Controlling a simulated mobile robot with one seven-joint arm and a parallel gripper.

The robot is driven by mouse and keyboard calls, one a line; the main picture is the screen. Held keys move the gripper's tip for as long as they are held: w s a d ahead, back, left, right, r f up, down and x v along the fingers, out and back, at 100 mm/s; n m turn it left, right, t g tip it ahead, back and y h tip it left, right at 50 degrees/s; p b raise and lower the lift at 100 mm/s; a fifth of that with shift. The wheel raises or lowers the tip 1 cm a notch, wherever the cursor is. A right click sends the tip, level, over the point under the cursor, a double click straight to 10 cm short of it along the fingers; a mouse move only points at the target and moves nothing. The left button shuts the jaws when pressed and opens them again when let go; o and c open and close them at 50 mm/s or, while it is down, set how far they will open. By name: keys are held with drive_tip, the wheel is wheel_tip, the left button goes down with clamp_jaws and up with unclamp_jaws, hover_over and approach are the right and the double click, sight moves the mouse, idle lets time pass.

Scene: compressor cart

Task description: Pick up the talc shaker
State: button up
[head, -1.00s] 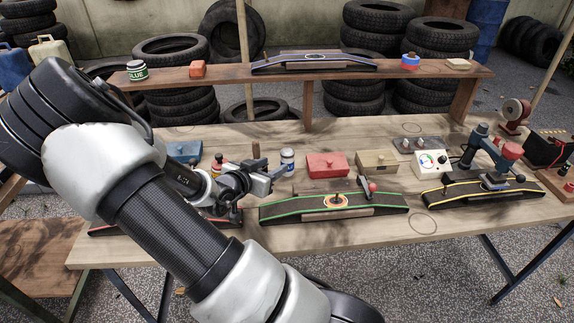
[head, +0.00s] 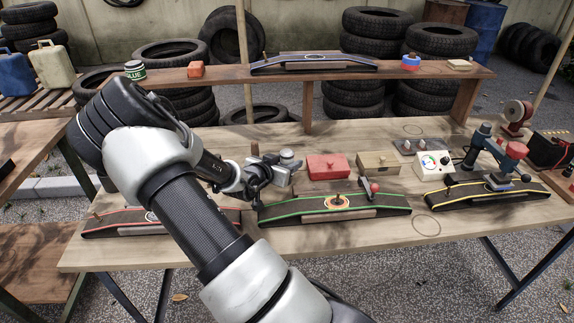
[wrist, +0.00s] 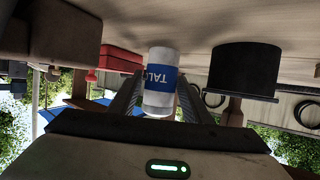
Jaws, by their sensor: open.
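The talc shaker (head: 287,154) is a white cylinder with a blue label, upright on the workbench; in the head view its lower part is hidden by my gripper (head: 287,171). In the wrist view the talc shaker (wrist: 160,72) appears upside down, its "TAL" lettering inverted. My gripper (wrist: 158,103) is open there, with one finger on each side of the shaker. I cannot tell whether either finger touches it.
A red box (head: 327,167) and a wooden box (head: 377,163) stand to the right of the shaker. A green-edged track (head: 300,209) lies in front. In the wrist view a large black object (wrist: 243,70) is close on the right.

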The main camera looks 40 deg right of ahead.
drive_tip(key=shift+r, duration=0.1)
drive_tip(key=c, duration=0.9)
